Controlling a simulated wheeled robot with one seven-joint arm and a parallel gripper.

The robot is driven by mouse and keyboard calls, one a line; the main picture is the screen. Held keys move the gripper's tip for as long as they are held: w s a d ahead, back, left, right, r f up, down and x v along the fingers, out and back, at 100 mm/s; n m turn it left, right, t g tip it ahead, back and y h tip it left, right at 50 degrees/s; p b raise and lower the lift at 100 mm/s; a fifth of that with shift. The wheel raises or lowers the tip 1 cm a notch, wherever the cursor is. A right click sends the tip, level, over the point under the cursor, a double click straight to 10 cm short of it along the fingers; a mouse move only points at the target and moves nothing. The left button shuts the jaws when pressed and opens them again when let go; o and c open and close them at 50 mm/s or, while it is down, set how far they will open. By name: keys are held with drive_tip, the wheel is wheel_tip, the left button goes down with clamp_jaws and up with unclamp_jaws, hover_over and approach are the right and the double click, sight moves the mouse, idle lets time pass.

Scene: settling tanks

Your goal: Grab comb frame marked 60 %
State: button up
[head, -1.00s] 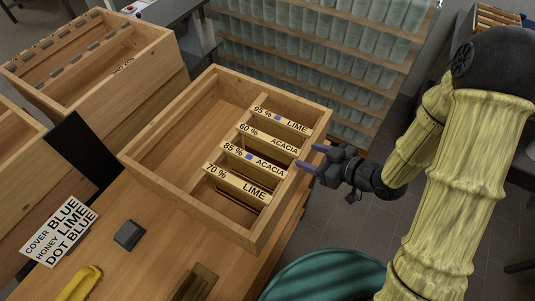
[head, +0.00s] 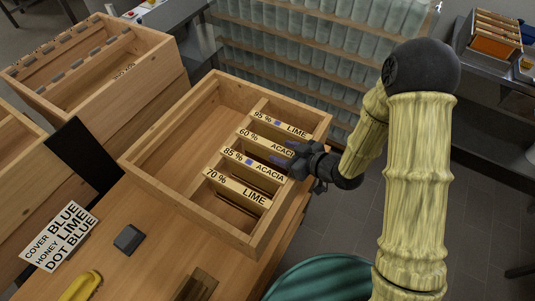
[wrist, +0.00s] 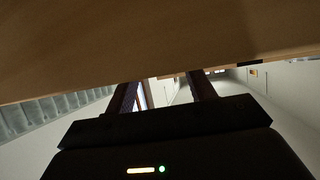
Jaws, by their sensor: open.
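The comb frame marked 60 % (head: 258,140) has a pale top bar lettered ACACIA and hangs in the wooden box (head: 170,111) between the 95 % LIME frame (head: 278,124) and the 85 % ACACIA frame (head: 250,164). My gripper (head: 283,153) is open, with its bluish fingertips over the right end of the 60 % frame, hiding the end of its label. I cannot tell whether they touch it. In the wrist view a large wooden surface (wrist: 150,45) lies close across the top, beyond the open gripper (wrist: 166,92).
The 70 % LIME frame (head: 236,187) is nearest in the box; the box's left part is empty. A sign (head: 60,236) reads COVER BLUE, HONEY LIME, DOT BLUE. A dark block (head: 129,238) and a yellow item (head: 82,287) lie on the bench. Another crate (head: 92,67) stands at left.

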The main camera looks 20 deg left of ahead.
sight(271, 145)
drive_tip(key=shift+w+a+p, duration=0.25)
drive_tip(key=shift+a+p, duration=0.2)
drive_tip(key=shift+a, duration=0.15)
drive_tip(key=p+x, duration=0.1)
drive_tip(key=x, duration=0.3)
drive_tip(key=shift+w, duration=0.2)
clamp_jaws()
idle(1.1)
